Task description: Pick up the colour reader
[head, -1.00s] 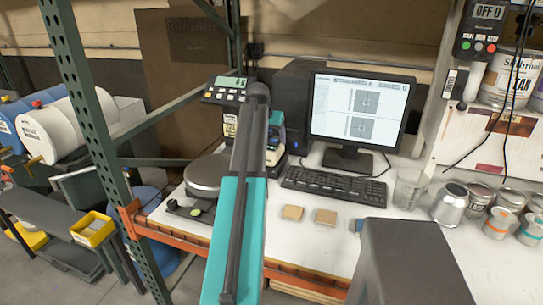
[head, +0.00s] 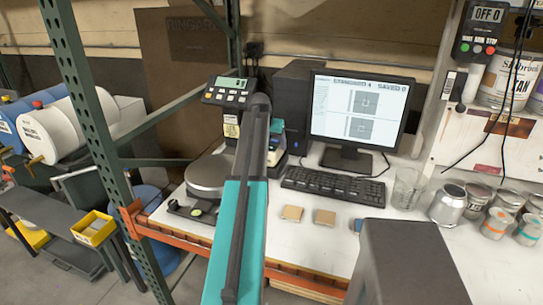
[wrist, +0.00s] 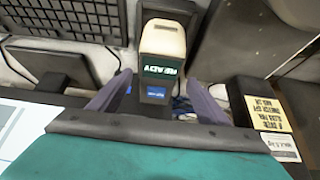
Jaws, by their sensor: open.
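The colour reader, a dark device with a cream top and a green label, appears to be the upright thing in the wrist view (wrist: 163,42). My gripper (wrist: 155,97) is open, with one purple-grey finger on each side of the reader's lower part in the wrist view. I cannot tell whether the fingers touch it.
A round scale (head: 206,176) stands left of my arm. A monitor (head: 359,112) and keyboard (head: 332,184) stand to the right. Small tan blocks (head: 291,213) lie near the bench's front edge. A glass (head: 408,187) and several cans stand farther right.

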